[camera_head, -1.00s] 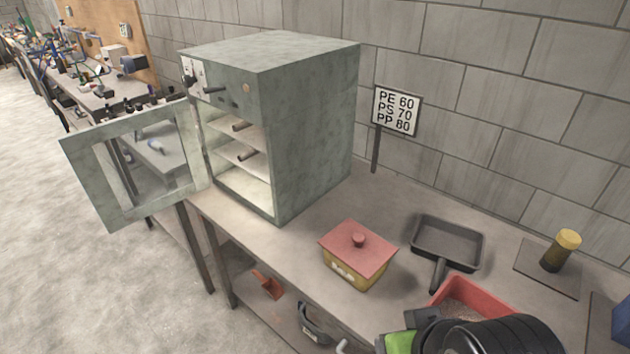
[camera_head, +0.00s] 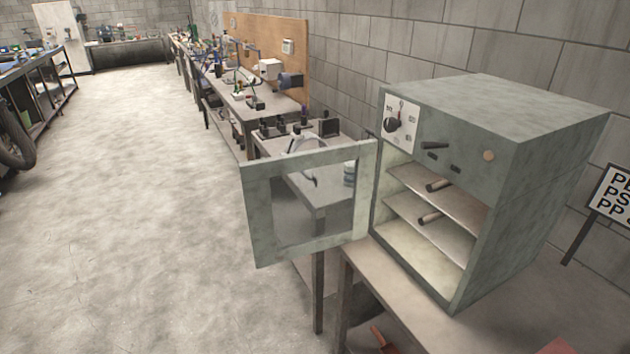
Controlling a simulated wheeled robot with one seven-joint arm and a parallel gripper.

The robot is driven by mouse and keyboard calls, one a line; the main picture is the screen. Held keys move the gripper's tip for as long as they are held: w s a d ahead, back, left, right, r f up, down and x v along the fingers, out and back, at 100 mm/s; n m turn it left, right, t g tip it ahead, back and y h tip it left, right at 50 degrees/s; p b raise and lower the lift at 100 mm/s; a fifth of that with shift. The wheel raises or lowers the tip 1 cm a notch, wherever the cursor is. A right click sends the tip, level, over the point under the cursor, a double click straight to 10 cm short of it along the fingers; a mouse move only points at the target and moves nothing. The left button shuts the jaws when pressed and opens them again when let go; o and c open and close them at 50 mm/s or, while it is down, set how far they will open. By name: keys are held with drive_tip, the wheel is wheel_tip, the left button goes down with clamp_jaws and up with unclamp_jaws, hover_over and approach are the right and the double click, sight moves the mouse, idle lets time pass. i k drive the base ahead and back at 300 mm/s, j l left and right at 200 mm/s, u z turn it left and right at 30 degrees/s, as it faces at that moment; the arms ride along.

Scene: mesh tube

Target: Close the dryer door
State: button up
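The dryer (camera_head: 530,190) is a grey-green box on the near table at the right. Its front is open and shows lit shelves (camera_head: 440,182) with rod-like handles. A knob panel (camera_head: 401,122) is at its upper left front. The dryer door (camera_head: 258,222), a grey-green frame around a window, is swung wide open to the left. It hangs from the left side of the opening and reaches out past the table edge. My gripper is not in this view.
The near table (camera_head: 375,285) has a bare strip in front of the dryer. A sign (camera_head: 608,200) stands at the right by the block wall. Benches with tools (camera_head: 240,100) run back along the wall. The floor (camera_head: 150,220) to the left is clear.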

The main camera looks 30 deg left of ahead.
sight(255, 175)
drive_tip(key=i+j+z, duration=0.25)
drive_tip(key=j, duration=0.5)
drive_tip(key=j+z, duration=0.25)
drive_tip(key=j, duration=0.55)
drive_tip(key=j+z, duration=0.2)
drive_tip(key=j, duration=0.6)
drive_tip(key=j+z, duration=0.25)
drive_tip(key=j, duration=0.55)
drive_tip(key=k+j+z, duration=0.25)
drive_tip(key=j, duration=0.5)
drive_tip(key=i+j+u, duration=0.1)
drive_tip(key=j+u, duration=0.25)
drive_tip(key=j, duration=0.4)
drive_tip(key=i+j+u, duration=0.4)
drive_tip(key=i+j, duration=0.1)
drive_tip(key=j, duration=0.05)
